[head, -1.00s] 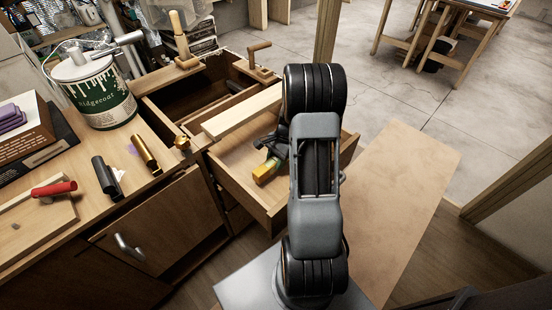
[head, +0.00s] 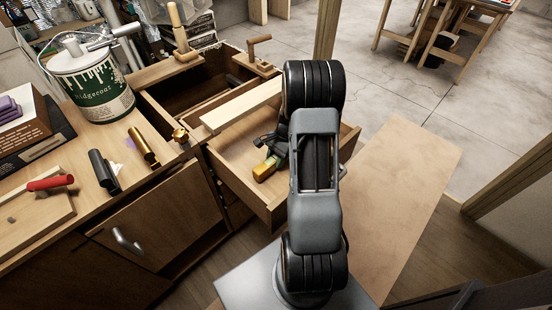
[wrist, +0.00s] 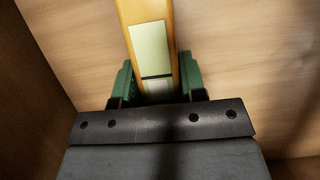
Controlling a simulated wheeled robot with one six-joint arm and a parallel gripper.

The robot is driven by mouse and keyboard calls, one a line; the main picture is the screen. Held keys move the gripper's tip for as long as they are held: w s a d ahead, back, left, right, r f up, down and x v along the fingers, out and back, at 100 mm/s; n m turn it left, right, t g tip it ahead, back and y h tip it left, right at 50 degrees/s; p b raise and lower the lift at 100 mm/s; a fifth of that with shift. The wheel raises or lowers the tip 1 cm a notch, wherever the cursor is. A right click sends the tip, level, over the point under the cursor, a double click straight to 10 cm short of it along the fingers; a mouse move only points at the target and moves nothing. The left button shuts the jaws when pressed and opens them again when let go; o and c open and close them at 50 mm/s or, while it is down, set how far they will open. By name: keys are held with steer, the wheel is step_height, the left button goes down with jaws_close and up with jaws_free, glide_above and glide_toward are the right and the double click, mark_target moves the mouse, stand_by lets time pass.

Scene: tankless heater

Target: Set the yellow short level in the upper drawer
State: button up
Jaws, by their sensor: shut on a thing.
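The yellow short level (head: 265,170) is in the open upper drawer (head: 236,186), low over or on its floor. In the wrist view the level (wrist: 149,45) runs away from me between the green fingers, with a pale vial window showing. My gripper (head: 277,155) is shut on the level near its end. The gripper also shows in the wrist view (wrist: 155,82). The drawer's wooden floor (wrist: 230,50) fills the wrist view behind the level. I cannot tell whether the level touches the floor. My arm hides the drawer's right part.
A green-labelled paint can (head: 92,85), gold cylinder (head: 144,147), black cylinder (head: 103,171) and red-handled tool (head: 50,183) are on the left bench.

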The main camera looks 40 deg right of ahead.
steer(key=shift+f, duration=0.35)
steer(key=o, duration=1.2)
steer(key=p+v, duration=0.2)
steer(key=v, duration=1.1)
steer(key=shift+r, duration=0.45)
